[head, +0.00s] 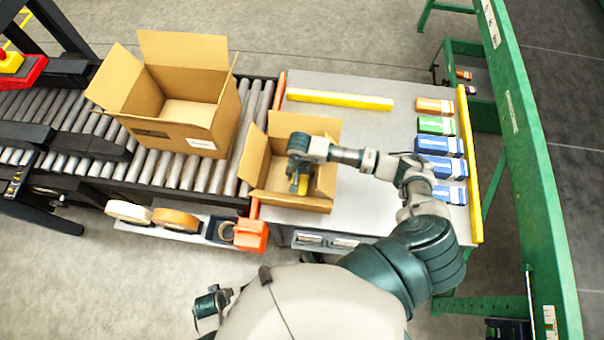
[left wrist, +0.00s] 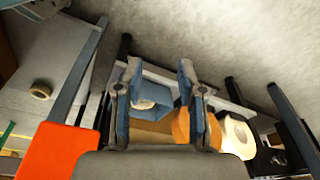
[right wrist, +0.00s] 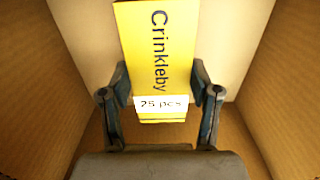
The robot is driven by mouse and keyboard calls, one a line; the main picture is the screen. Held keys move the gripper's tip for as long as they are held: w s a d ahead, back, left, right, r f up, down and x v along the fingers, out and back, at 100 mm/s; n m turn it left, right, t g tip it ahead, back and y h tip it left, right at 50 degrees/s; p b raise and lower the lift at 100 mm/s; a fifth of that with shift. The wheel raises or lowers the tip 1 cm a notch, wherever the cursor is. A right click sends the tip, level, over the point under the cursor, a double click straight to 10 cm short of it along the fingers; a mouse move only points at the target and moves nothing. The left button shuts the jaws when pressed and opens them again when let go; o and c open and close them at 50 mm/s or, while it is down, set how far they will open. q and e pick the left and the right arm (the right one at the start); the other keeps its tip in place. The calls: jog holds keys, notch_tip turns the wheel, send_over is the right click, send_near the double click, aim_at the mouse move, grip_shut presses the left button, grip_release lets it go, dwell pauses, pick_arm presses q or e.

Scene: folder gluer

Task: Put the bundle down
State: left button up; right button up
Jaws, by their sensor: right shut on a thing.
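In the head view the bundle (head: 303,185) shows as a small yellow patch inside a small open carton (head: 262,148). My right gripper (head: 298,180) reaches down into this carton, shut on the bundle. Brown carton walls (right wrist: 265,90) surround it in the right wrist view. Whether the bundle touches the carton floor I cannot tell. My left gripper (left wrist: 158,75) is open and empty, away from the carton, low in the head view (head: 210,303).
A larger open carton (head: 205,115) stands on the roller conveyor (head: 70,110) at left. Several coloured packs (head: 435,125) line the right of the grey table (head: 370,85), beside a yellow bar (head: 340,99). Tape rolls (head: 175,219) sit along the front. A green frame (head: 530,170) rises at right.

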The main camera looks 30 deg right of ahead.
aim_at(299, 176)
jog(key=shift+a, duration=0.65)
jog(key=shift+d+f, duration=0.2)
jog(key=shift+d, duration=0.25)
jog(key=o, duration=1.1)
jog(key=shift+d, duration=0.2)
jog(key=shift+o, duration=0.7)
jog(key=shift+d, duration=0.1)
jog(key=shift+a+r, duration=0.15)
jog(key=shift+a, duration=0.45)
notch_tip(299, 176, up, 3)
jog(key=shift+w+f+p, duration=0.1)
jog(key=shift+f+p, duration=0.1)
jog(key=shift+p, duration=0.35)
pick_arm(q)
jog(key=f, duration=0.1)
jog(key=s+a+f, duration=0.1)
jog(key=f, duration=0.2)
jog(key=shift+s+a+f+p, duration=0.2)
jog(key=shift+a+f+p, duration=0.05)
jog(key=shift+a+p, duration=0.1)
pick_arm(e)
notch_tip(299, 176, up, 10)
jog(key=shift+r, duration=0.25)
pick_arm(q)
jog(key=shift+d, duration=0.1)
pick_arm(e)
jog(key=shift+d, duration=0.2)
